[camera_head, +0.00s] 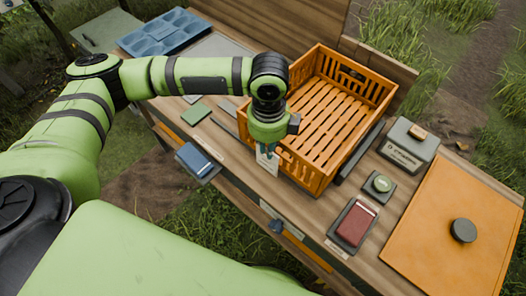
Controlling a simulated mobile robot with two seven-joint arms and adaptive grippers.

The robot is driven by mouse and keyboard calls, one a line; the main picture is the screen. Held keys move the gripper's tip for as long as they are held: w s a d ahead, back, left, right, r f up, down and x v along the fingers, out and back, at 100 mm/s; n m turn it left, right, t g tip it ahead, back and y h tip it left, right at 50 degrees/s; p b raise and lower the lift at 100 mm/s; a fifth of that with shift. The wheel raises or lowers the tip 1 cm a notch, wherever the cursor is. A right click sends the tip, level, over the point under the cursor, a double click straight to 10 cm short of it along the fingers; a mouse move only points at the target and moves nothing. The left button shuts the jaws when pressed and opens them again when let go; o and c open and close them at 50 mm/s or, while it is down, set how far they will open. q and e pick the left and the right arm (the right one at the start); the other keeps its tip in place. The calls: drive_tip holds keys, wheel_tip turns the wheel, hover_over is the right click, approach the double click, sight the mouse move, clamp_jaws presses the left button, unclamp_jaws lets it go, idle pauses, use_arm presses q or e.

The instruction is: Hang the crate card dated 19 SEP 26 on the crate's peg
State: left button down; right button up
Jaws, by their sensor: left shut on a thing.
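My left gripper (267,149) points down at the near left side of the orange slatted crate (306,173). It is shut on a small pale card (268,164), which hangs upright between its fingers, right beside the crate's wall. The print on the card is too small to read, so I cannot tell its date. I cannot make out the crate's peg; the gripper and card cover part of that wall. Whether the card touches the crate is unclear. My right gripper is not in view.
The crate stands empty on a wooden bench. A blue tray (163,31) lies at the back left.

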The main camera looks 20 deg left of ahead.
use_arm(q)
drive_tip(key=shift+w+d+b, duration=0.25)
drive_tip(key=shift+w+b, duration=0.1)
drive_tip(key=shift+w, duration=0.2)
drive_tip(key=shift+w+d+b, duration=0.2)
drive_tip(key=shift+w+b, duration=0.15)
drive_tip(key=shift+w, duration=0.2)
drive_tip(key=shift+w+d+f+p, duration=0.1)
drive_tip(key=shift+w+f+p, duration=0.1)
drive_tip(key=shift+w+p, duration=0.3)
drive_tip(key=shift+s, duration=0.1)
drive_tip(key=c, duration=1.2)
unclamp_jaws()
drive_tip(key=shift+s, duration=0.1)
